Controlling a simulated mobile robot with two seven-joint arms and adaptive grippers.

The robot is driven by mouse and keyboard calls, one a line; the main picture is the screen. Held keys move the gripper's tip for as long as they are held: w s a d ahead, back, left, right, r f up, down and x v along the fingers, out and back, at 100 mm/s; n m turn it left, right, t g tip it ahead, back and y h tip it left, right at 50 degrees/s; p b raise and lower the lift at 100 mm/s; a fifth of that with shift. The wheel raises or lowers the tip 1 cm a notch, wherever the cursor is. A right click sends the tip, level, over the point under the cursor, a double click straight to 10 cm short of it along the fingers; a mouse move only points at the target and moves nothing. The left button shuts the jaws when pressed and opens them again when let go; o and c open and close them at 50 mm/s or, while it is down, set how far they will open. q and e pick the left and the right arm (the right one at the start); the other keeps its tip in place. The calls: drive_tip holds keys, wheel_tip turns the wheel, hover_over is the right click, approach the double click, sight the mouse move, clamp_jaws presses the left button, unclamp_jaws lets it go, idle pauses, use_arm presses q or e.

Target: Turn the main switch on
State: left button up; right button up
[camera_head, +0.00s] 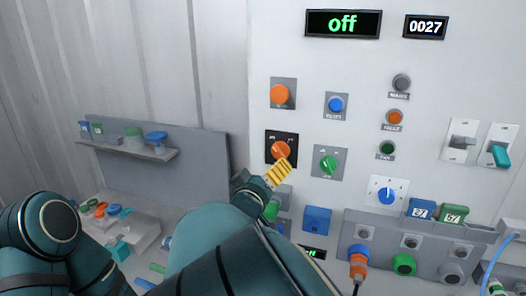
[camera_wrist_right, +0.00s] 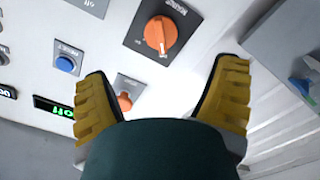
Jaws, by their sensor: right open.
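An orange rotary knob (camera_head: 281,150) sits on a black plate on the white panel. In the right wrist view the same orange knob (camera_wrist_right: 160,35) shows with a raised grip bar; its plate label is too blurred to read surely. My right gripper (camera_head: 280,170) is just below and in front of this knob in the head view. In the wrist view my right gripper (camera_wrist_right: 165,72) has its two yellow fingers wide apart with nothing between them, and the knob lies beyond the fingertips. A large display (camera_head: 343,23) reads green "off". My left gripper is not in view.
An orange button (camera_head: 280,94) is above the knob, a blue button (camera_head: 336,105) and a green knob (camera_head: 329,164) to its right. A lower grey box with connectors (camera_head: 403,264) juts out at right. A shelf with small vessels (camera_head: 140,152) is at left.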

sight(279, 155)
drive_tip(key=x, duration=1.1)
drive_tip(key=shift+w+d+f, duration=0.1)
drive_tip(key=shift+w, duration=0.15)
drive_tip(key=c, duration=1.2)
drive_tip(key=shift+c, duration=0.2)
